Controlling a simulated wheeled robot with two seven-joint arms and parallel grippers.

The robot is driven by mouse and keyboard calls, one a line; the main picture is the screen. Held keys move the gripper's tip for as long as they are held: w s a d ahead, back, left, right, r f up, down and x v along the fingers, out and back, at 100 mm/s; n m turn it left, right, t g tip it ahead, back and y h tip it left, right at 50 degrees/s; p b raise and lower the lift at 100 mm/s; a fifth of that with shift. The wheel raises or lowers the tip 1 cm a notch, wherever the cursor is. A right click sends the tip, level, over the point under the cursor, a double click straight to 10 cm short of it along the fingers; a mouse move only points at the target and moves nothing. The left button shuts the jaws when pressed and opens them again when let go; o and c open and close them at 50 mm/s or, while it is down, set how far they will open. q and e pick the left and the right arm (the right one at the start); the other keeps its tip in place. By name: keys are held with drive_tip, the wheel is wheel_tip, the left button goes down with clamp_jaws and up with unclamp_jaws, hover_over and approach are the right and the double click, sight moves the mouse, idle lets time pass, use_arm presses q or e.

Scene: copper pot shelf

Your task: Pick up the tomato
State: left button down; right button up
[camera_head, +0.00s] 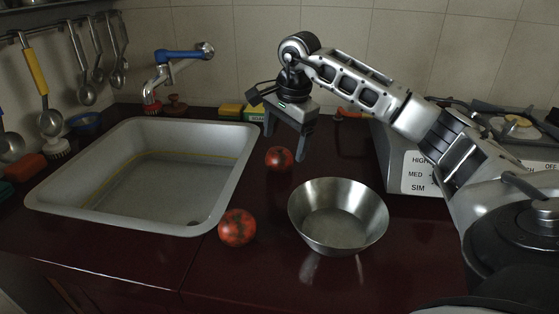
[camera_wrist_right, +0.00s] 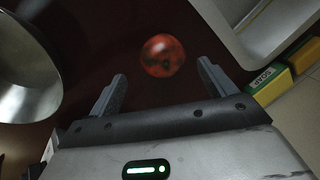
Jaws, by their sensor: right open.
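Two round, mottled red tomatoes are on the dark red counter in the head view. The farther tomato (camera_head: 279,158) sits just below my right gripper (camera_head: 286,142); the nearer tomato (camera_head: 237,227) sits by the sink's right front corner. In the wrist view, one tomato (camera_wrist_right: 162,55) lies beyond and between the fingertips of my right gripper (camera_wrist_right: 161,72), apart from both fingers; it appears to be the farther one. My right gripper is open and empty, pointing down above the counter. My left gripper is not in view.
A metal bowl (camera_head: 338,240) stands right of the tomatoes, and shows at left in the wrist view (camera_wrist_right: 28,72). A sink (camera_head: 212,190) is to the left. Soap boxes (camera_head: 255,112) stand behind the gripper. A stove (camera_head: 405,165) is at the right.

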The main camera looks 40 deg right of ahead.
sight(279, 152)
drive_tip(key=f, duration=0.1)
drive_tip(key=w+f, duration=0.1)
drive_tip(key=f, duration=0.3)
drive_tip(key=shift+w+a, duration=0.15)
drive_tip(key=shift+a, duration=0.1)
drive_tip(key=c, duration=1.1)
drive_tip(key=shift+r, duration=0.15)
